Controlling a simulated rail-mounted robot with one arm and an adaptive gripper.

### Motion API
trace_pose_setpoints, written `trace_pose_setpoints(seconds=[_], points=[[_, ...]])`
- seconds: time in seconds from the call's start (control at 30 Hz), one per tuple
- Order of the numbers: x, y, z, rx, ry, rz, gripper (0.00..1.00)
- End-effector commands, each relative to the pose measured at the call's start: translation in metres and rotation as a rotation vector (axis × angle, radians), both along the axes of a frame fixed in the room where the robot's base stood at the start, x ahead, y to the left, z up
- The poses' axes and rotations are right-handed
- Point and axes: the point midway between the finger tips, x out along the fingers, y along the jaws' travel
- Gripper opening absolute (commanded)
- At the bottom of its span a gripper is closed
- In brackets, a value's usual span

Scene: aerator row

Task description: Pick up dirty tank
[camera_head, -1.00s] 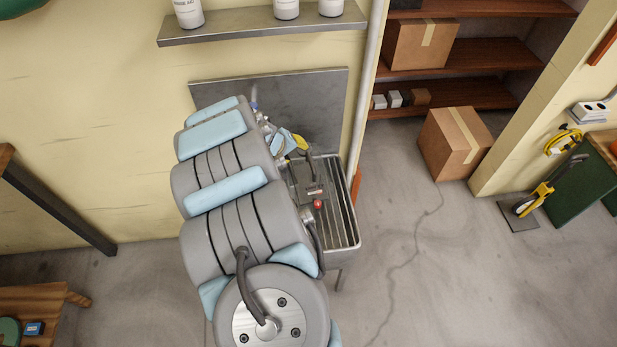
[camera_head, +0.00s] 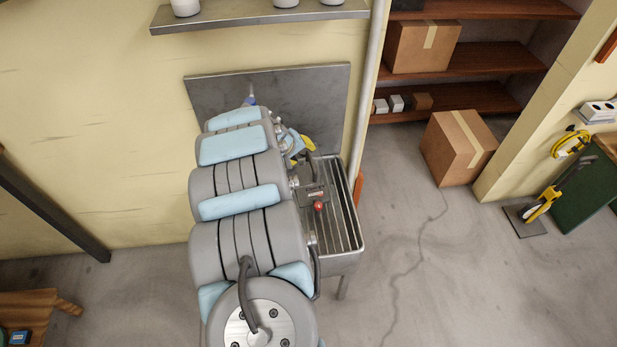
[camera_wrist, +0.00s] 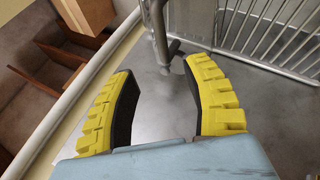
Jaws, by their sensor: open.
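No tank can be made out for certain in either view. My gripper (camera_head: 302,145) is at the back of the steel sink stand (camera_head: 352,238), near the wall, and my arm hides much of it in the head view. In the wrist view my gripper (camera_wrist: 163,72) has its two yellow, black-lined fingers wide apart with nothing between them. Beyond them lies a bare grey metal surface (camera_wrist: 155,112) with a grey pipe-like part (camera_wrist: 160,38). A small red knob (camera_head: 318,206) shows beside my arm, over the stand.
Metal bars (camera_wrist: 275,30) stand close by at the upper right of the wrist view. A wall shelf (camera_head: 260,17) with white containers hangs above. A pipe (camera_head: 370,85) runs down the wall. A cardboard box (camera_head: 458,147) sits on the floor at right, with open floor in front.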

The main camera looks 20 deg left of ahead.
Motion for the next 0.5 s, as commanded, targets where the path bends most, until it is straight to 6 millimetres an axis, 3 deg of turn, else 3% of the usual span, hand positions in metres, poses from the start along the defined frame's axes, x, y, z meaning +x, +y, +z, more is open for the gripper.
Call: trace_pose_setpoints(seconds=[0.2,0.5], points=[[0.011,-0.002,-0.018,0.002,0.000,-0.001,0.49],[0.020,-0.004,-0.027,0.002,-0.003,0.002,0.49]])
